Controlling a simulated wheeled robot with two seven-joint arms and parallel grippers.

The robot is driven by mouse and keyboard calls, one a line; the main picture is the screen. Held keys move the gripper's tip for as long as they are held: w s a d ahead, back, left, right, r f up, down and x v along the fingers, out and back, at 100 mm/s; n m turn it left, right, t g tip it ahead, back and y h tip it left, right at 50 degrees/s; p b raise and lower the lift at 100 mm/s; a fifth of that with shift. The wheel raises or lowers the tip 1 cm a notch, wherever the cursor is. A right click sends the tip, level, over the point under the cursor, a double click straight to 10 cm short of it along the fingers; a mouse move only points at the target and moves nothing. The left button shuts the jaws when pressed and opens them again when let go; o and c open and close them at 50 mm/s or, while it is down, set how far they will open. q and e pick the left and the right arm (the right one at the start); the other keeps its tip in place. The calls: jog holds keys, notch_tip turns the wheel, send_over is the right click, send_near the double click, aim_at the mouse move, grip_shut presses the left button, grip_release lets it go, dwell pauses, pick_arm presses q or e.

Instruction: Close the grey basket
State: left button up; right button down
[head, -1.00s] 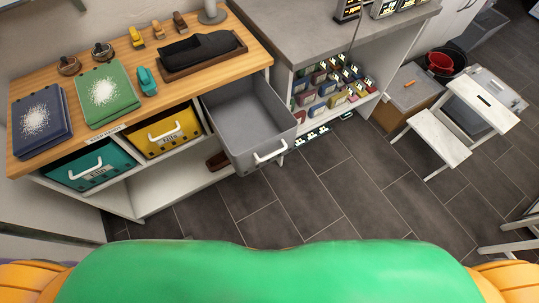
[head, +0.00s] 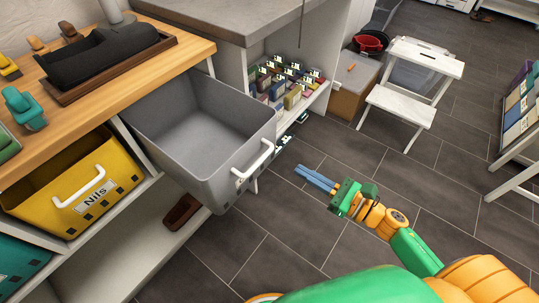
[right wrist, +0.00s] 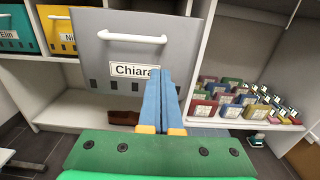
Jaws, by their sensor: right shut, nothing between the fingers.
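The grey basket (head: 205,140) is pulled well out of its shelf bay under the wooden counter and looks empty inside. Its front has a white handle (head: 252,160). In the right wrist view the basket front (right wrist: 190,50) faces me, with a label reading "Chiara". My right gripper (head: 303,173) is shut and empty, in front of and to the right of the basket, apart from it in the head view. In the right wrist view its blue fingers (right wrist: 160,95) are together and overlap the label's right end. My left gripper is not in view.
A yellow basket (head: 70,205) labelled "Nils" sits to the left, with a teal basket (head: 20,265) beyond it. A shelf of small coloured boxes (head: 290,85) stands behind right. A white step stool (head: 405,95) is farther right. The floor before the basket is clear.

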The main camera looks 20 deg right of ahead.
aim_at(261, 147)
jog(key=x, duration=1)
jog(key=shift+w+a+p, duration=0.15)
jog(key=shift+p, duration=0.2)
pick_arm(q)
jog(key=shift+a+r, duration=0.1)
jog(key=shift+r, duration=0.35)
